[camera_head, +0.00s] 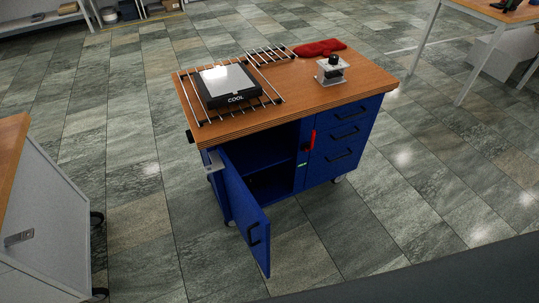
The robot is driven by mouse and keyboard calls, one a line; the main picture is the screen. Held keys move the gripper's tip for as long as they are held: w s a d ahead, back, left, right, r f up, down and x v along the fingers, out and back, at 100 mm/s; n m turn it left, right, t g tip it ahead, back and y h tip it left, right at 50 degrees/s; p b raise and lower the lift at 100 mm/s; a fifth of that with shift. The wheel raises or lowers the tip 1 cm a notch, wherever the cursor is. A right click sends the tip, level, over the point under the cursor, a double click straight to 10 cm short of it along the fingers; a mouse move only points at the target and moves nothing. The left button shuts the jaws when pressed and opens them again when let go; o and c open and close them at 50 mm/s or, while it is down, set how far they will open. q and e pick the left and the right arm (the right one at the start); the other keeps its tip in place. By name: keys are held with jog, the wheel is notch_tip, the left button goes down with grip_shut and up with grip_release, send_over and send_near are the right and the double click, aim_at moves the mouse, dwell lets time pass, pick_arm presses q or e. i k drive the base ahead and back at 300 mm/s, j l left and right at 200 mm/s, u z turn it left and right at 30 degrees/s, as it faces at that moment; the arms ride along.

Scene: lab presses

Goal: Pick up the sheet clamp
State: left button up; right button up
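A small silver metal device with a black knob on top (332,70), which looks like the sheet clamp, stands upright on the right part of the wooden top (290,91) of a blue cart. Neither of my grippers shows in the head view, and nothing is seen touching the device.
A black tray marked COOL (236,99) with a pale sheet lies on a wire rack (192,101) at the left. A red cloth or glove (320,48) lies behind. The cart's blue door (244,212) hangs open towards me. Tiled floor (425,190) is free at right.

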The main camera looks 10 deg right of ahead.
aim_at(328, 75)
jog(key=i+l+u, duration=0.15)
jog(key=l, duration=0.4)
jog(key=i+l+u, duration=0.15)
jog(key=i+l, duration=0.15)
jog(key=l, duration=0.25)
jog(key=i+l+u, duration=0.15)
jog(key=l, duration=0.4)
jog(key=i+l+u, duration=0.15)
jog(key=l, duration=0.45)
jog(key=i+l+u, duration=0.15)
jog(key=l, duration=0.45)
jog(key=i+l+u, duration=0.15)
jog(key=l, duration=0.5)
jog(key=l+u, duration=0.15)
jog(key=l, duration=0.45)
